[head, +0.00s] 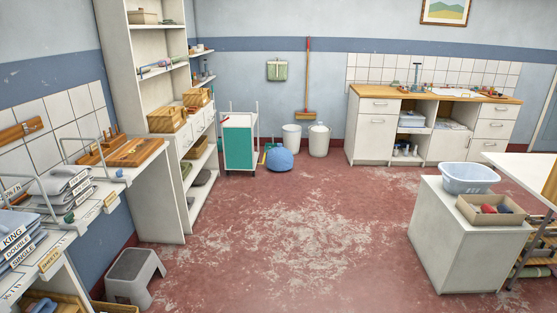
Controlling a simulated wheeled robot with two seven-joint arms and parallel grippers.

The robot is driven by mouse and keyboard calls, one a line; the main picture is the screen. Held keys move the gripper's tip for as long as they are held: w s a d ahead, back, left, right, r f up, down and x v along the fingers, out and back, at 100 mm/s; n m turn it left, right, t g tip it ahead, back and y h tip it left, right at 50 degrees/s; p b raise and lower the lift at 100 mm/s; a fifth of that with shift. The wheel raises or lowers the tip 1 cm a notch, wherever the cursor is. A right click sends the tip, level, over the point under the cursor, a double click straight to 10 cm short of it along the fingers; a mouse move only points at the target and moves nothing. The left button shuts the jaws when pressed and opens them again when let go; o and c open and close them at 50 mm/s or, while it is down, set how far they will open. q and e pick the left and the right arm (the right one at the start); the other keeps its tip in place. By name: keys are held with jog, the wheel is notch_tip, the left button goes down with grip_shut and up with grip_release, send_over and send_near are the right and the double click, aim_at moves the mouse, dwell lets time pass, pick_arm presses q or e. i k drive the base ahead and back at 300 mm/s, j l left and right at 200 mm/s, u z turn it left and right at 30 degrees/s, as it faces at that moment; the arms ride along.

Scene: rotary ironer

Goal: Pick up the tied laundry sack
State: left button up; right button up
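A round blue bundle (280,158), which looks like the tied laundry sack, sits on the floor near the back wall. It stands just right of a green and white trolley and in front of a white bin. A knot on it is too small to make out. Neither of my grippers shows in the head view.
A grey step stool (134,273) is at the front left. A grey cabinet (465,245) with a blue basin (468,178) is at right. The middle floor is clear.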

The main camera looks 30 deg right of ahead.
aim_at(280, 158)
jog(key=i+l+z, duration=0.55)
jog(key=i, duration=0.3)
jog(key=i+l+z, duration=0.15)
jog(key=i+z, duration=0.15)
jog(key=i, duration=0.2)
jog(key=i+z, duration=0.3)
jog(key=i, duration=5.25)
